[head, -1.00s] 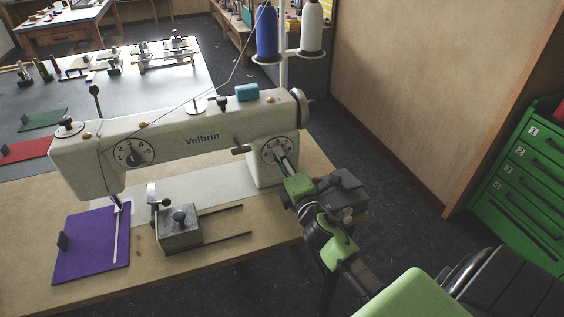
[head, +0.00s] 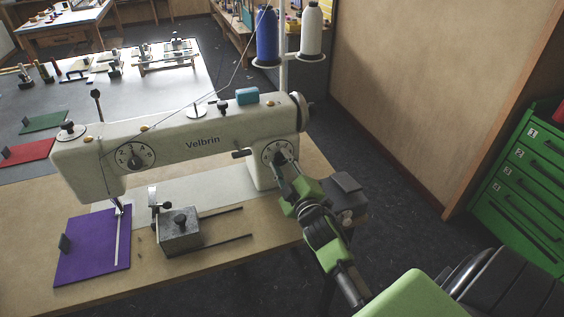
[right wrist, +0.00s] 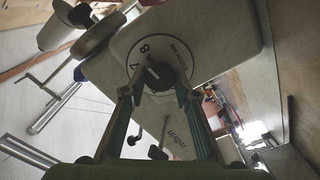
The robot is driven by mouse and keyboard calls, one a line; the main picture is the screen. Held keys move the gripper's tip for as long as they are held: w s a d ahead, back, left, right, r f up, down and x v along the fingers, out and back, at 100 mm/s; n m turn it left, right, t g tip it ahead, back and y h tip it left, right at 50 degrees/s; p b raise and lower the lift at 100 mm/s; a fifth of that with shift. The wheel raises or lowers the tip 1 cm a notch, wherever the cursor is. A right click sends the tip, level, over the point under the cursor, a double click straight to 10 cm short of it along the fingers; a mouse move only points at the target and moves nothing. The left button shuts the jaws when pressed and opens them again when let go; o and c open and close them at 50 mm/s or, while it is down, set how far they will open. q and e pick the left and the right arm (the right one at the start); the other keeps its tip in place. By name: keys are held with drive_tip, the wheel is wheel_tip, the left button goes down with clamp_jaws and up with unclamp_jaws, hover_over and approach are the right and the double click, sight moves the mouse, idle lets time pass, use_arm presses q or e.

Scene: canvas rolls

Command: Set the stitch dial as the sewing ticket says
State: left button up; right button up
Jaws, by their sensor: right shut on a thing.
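The white Velbrin sewing machine (head: 195,142) stands on a wooden table. A round numbered dial (head: 267,152) is on its right end; a second numbered dial (head: 137,155) is on its left head. My right gripper (head: 281,161) is at the right-end dial, shut on its dark knob. In the right wrist view, the fingers (right wrist: 155,84) sit on either side of the knob (right wrist: 157,76), which has a pale pointer mark. The figures 8 and 7 show on the dial face (right wrist: 182,55); the fingers hide part of it. I cannot make out a sewing ticket. My left gripper is out of view.
Purple cloth (head: 92,245) lies under the needle. A grey block with a knob (head: 180,232) and two rods is in front of the machine. Blue (head: 267,35) and white (head: 311,28) thread spools stand behind. A green drawer cabinet (head: 525,190) is at right.

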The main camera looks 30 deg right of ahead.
drive_tip(key=shift+m, duration=0.6)
drive_tip(key=o, duration=1.1)
drive_tip(key=v, duration=1.2)
